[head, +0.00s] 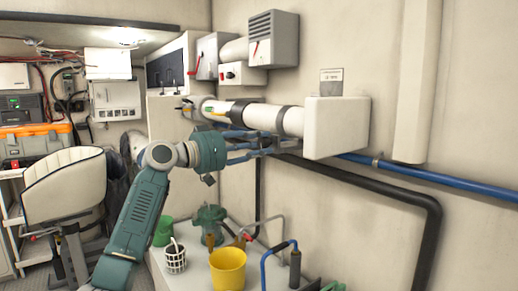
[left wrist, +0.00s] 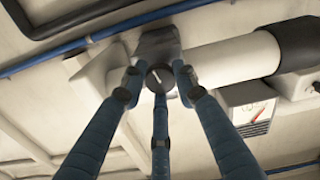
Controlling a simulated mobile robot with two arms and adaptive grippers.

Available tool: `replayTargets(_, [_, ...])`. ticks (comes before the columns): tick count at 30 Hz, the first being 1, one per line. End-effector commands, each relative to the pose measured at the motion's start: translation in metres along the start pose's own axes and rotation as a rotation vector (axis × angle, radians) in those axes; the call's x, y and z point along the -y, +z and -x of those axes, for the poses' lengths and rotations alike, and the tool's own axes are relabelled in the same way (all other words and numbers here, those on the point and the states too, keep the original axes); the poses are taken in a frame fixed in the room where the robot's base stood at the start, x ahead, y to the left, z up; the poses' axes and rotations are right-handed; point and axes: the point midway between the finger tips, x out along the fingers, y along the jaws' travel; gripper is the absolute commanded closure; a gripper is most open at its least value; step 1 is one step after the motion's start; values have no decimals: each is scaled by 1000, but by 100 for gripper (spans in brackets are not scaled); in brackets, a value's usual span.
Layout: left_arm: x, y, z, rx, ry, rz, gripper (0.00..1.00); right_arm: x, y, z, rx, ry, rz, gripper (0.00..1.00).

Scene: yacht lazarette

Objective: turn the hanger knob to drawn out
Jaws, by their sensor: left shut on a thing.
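The hanger knob (left wrist: 157,76) is a small dark round knob with a white pointer line, seen in the left wrist view. It sits against a grey bracket (left wrist: 157,43) on a white pipe. My left gripper (left wrist: 159,92) has its blue fingers closed in around the knob. In the head view my left gripper (head: 281,142) reaches in under the white pipe (head: 258,115), close to the white box at its end (head: 336,128). The knob cannot be made out in the head view. My right gripper is not in view.
A blue pipe (head: 440,177) and a black pipe (head: 398,188) run along the wall to the right. Below my arm, a white bench holds a yellow bucket (head: 228,271), a green pump (head: 209,218) and a small white basket (head: 175,260). A padded seat (head: 65,184) stands at left.

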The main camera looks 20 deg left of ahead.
Motion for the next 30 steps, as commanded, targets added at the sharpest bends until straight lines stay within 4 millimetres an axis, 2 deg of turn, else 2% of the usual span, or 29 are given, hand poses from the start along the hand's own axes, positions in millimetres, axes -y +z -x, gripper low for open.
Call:
replayTargets(1, [2, 14, -2, 25, 1, -32, 97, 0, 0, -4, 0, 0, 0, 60])
replayTargets(12, [4, 13, -2, 26, 2, -221, 97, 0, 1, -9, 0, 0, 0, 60])
replayTargets(30, [4, 13, -2, 27, 1, -265, 97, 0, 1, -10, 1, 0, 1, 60])
